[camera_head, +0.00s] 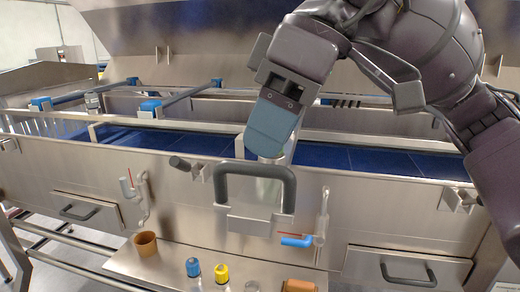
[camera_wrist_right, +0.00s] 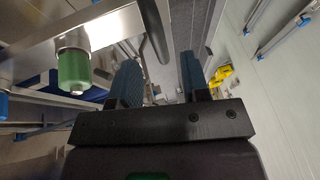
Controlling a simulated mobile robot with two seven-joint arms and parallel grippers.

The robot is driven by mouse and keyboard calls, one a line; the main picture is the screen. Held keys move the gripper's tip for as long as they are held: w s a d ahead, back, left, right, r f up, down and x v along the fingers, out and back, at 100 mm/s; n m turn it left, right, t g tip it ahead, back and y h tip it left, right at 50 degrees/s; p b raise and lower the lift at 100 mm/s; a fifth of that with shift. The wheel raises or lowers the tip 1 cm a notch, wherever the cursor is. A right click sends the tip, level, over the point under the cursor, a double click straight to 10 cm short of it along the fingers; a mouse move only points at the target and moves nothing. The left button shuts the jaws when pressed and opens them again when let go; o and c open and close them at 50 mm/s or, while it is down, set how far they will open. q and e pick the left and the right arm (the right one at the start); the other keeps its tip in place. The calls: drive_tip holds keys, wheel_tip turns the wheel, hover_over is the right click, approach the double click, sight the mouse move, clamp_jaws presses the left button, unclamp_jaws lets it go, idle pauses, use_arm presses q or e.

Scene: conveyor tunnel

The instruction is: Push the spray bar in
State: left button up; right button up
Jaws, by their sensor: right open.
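My right gripper (camera_head: 270,128) comes in from the upper right in the head view and points down in front of the conveyor's near side. In the right wrist view its two blue fingers (camera_wrist_right: 160,80) stand apart with nothing gripped between them. A metal cylinder (camera_wrist_right: 72,42) with a green cap (camera_wrist_right: 75,72) shows left of the fingers, apart from them. It may be the spray bar's end; I cannot tell for sure. In the head view, a metal cylinder (camera_head: 270,158) shows partly behind the fingertips. Whether they touch is unclear. My left gripper is not in view.
Tubes with blue caps (camera_head: 150,106) cross the blue belt (camera_head: 185,140). A black handle (camera_head: 255,170) stands out just below my right gripper. A front ledge holds a brown cup (camera_head: 145,243), a blue cap (camera_head: 193,267) and a yellow cap (camera_head: 221,272). A blue-levered valve (camera_head: 297,240) is to the right.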

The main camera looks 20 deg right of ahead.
drive_tip(key=shift+x, duration=1.45)
clamp_jaws()
